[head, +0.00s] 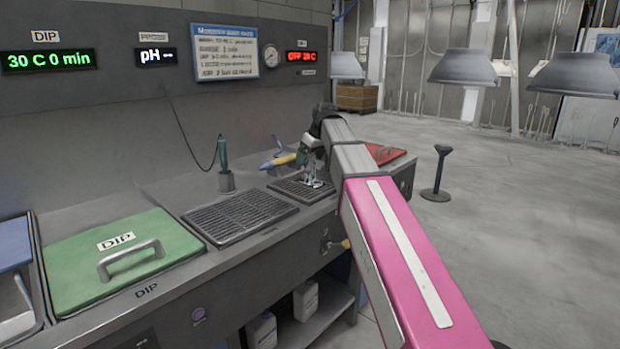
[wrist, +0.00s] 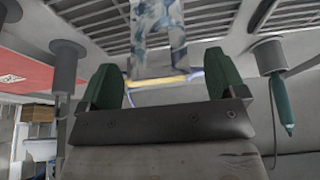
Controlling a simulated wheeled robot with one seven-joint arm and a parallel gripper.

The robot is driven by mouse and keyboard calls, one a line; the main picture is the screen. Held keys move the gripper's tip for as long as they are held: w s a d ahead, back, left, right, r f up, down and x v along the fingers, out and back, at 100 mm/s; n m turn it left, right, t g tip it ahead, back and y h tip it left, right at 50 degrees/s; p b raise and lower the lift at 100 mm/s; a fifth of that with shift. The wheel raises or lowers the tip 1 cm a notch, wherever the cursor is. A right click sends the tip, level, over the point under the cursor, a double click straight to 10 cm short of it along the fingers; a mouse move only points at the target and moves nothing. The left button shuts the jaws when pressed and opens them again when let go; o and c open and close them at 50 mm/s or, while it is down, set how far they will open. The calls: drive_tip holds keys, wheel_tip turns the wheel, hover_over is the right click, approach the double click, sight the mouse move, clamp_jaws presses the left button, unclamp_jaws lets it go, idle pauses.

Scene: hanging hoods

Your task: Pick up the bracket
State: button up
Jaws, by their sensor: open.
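The bracket (head: 312,182) is a small shiny metal piece on the small dark grate (head: 290,189) on the counter. In the wrist view the bracket (wrist: 158,42) looks blue-white and reflective, and its lower end shows between the tips of my two green fingers. My gripper (head: 313,165) is just over the bracket in the head view, partly hiding it. In the wrist view my gripper (wrist: 163,72) is open, with a gap on each side of the bracket. I cannot tell how deep the bracket sits between the fingers.
A yellow and blue tool (head: 279,161) lies behind the small grate. A probe in a holder (head: 224,170) stands to the left, with a cable. A larger grate (head: 240,215), a green DIP lid (head: 75,272) and a red lid (head: 384,153) are along the counter.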

drive_tip(key=shift+x, duration=1.55)
drive_tip(key=c, duration=1.6)
drive_tip(key=shift+o, duration=0.2)
drive_tip(key=shift+r, duration=0.1)
